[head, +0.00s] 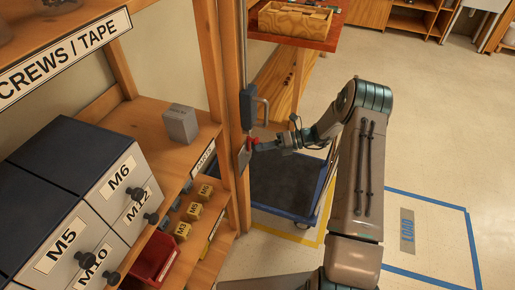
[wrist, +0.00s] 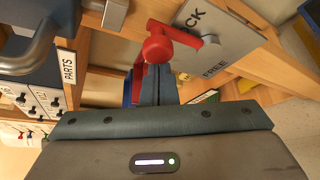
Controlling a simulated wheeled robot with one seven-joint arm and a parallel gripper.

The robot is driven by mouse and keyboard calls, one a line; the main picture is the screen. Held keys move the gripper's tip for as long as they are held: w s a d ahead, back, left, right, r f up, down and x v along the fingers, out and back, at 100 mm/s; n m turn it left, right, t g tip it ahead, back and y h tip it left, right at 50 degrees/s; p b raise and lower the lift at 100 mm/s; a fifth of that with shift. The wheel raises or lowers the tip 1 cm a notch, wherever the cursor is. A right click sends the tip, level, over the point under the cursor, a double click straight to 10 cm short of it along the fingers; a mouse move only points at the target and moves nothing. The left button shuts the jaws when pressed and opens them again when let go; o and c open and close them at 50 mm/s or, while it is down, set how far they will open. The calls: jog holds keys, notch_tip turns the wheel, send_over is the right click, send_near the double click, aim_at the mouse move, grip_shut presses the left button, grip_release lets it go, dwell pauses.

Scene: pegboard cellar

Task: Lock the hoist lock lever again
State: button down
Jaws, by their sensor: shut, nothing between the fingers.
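The hoist lock lever (wrist: 158,46) is red with a round knob. It stands out from a grey plate (wrist: 238,47) marked LOCK and FREE on the wooden post. I cannot tell clearly which word it points to. In the head view the lever (head: 254,142) is small and partly hidden by my gripper. My gripper (wrist: 156,70) is shut and empty, with its fingertips right at the red knob, touching or nearly so. In the head view my gripper (head: 261,146) reaches to the post from the right.
A blue hoist box with a metal handle (head: 262,110) is on the post just above. A blue-edged platform cart (head: 285,185) stands below. Shelves with drawers (head: 70,225) and a grey box (head: 180,123) are left. Open floor lies right, with a blue-taped LOAD area (head: 435,238).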

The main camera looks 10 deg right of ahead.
dwell(0.6)
jog(key=s+d+r, duration=0.5)
jog(key=d+r, duration=0.5)
jog(key=r, duration=0.1)
jog(key=shift+d, duration=0.2)
